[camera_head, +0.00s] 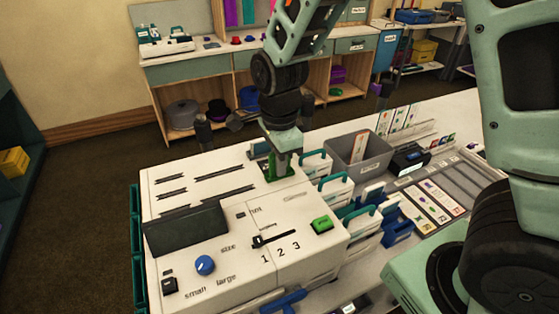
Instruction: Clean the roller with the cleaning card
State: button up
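A white machine (215,275) fills the lower middle of the view, with several dark slots in its top. My gripper (282,166) points down at the back right of its top. A green piece (269,168) sits at the fingertips, at or in the machine's top surface. I cannot tell whether the fingers hold it, or whether it is the cleaning card. No roller is clearly visible. Several printed cards (436,201) lie in a tray on the right, and others (400,119) stand upright behind it.
The machine carries a dark panel (186,230), a blue knob (205,265), a lever (272,237) by numbers 1 2 3, and a green button (321,224). Right of it stand teal-handled blocks (335,192) and a grey bin (378,165). Wooden shelves (190,82) stand behind.

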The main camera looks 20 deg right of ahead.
jog(key=o, duration=0.4)
jog(key=shift+o, duration=0.2)
jog(key=shift+r, duration=0.1)
notch_tip(320, 180, up, 17)
jog(key=b, duration=0.1)
dwell(0.6)
jog(key=s+a+f+n, duration=0.3)
jog(key=s+f+n, duration=0.2)
jog(key=s+n, duration=0.5)
jog(key=s+a+f+n, duration=0.3)
jog(key=s+f+n, duration=0.3)
jog(key=s+n, duration=0.4)
jog(key=n, duration=0.5)
jog(key=shift+n+y, duration=0.3)
jog(key=shift+n, duration=0.1)
